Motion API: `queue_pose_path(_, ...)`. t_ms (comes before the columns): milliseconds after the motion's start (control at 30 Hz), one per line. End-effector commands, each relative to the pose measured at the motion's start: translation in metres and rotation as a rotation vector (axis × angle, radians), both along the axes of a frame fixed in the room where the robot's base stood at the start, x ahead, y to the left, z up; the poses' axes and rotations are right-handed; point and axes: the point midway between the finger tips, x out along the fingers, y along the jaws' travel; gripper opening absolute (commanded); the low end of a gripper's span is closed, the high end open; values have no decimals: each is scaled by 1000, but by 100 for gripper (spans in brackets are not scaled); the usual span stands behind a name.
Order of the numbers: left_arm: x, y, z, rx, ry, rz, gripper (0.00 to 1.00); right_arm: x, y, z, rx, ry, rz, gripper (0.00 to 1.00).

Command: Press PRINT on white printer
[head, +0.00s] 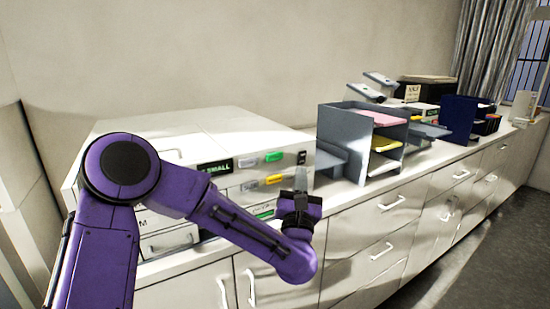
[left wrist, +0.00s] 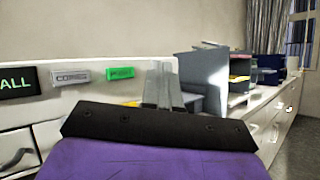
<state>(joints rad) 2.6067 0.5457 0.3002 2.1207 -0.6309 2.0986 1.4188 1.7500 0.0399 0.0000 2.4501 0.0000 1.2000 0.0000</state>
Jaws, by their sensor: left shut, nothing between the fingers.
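The white printer (head: 225,128) stands on the counter at the left, with a dark display reading SMALL (head: 215,166). Its green button (head: 274,156) is right of a grey button (head: 249,161); in the left wrist view the green button (left wrist: 120,73) has a small, hard-to-read label. My left gripper (head: 300,178) is shut and empty, fingers upward, in front of the printer's right end, below and right of the green button. In the left wrist view its fingertips (left wrist: 163,68) appear right of that button; contact is not visible. My right gripper is out of view.
A yellow button (head: 274,179) and another green one (head: 264,212) sit lower on the front. A grey paper organizer (head: 345,125) stands close right of the printer. Drawers with handles (head: 391,202) line the counter front; open floor (head: 500,230) lies at right.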

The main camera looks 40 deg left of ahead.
Motion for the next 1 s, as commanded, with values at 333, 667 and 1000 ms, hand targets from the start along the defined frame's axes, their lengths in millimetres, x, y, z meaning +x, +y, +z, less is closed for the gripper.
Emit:
queue_pose_path(333, 0, 1, 2, -5, -6, -1, 0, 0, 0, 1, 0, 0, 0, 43)
queue_pose_path(667, 15, 36, 5, -3, -3, 2, 0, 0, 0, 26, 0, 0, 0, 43)
queue_pose_path(1000, 31, 75, 1, -3, -3, 0, 0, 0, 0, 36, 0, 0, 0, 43)
